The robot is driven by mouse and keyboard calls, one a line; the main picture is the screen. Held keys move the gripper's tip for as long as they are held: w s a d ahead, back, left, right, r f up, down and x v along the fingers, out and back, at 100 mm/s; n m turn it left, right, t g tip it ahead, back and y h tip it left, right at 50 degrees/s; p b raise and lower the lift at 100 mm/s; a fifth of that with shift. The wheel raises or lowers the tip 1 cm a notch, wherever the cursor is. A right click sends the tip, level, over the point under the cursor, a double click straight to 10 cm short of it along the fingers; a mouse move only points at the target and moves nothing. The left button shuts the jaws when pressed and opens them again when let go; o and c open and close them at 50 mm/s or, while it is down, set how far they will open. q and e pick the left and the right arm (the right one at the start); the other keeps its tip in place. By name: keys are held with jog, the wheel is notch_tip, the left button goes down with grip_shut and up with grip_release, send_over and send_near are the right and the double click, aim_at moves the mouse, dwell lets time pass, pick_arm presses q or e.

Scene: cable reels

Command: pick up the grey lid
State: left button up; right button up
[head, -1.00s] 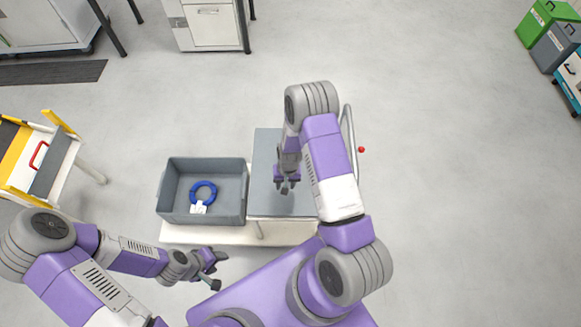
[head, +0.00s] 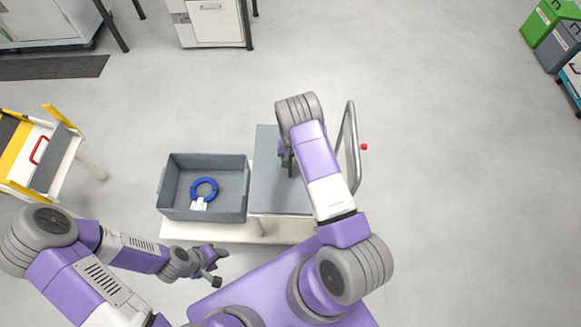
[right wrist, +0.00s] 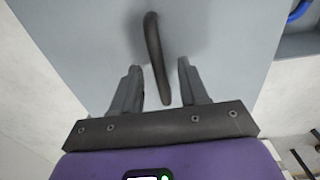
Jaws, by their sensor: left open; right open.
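The grey lid (head: 268,190) lies flat on the right half of a low white cart, beside the grey bin. In the right wrist view its flat grey surface (right wrist: 235,40) carries a dark bar handle (right wrist: 153,45). My right gripper (right wrist: 159,66) is open over the lid. The near end of the handle appears between its two fingers, apart from both; I cannot tell the exact depth. In the head view my right gripper (head: 288,165) is mostly hidden by my arm. My left gripper (head: 221,266) is open and empty, in front of the cart.
The open grey bin (head: 167,192) holds a blue ring (head: 204,188) with a white tag. The cart (head: 215,231) has a metal push handle (head: 350,145) at its right. A yellow and white trolley (head: 52,160) stands at the left.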

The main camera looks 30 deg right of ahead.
jog(key=shift+f, duration=0.1)
jog(key=shift+c, duration=0.4)
grip_shut()
dwell(0.9)
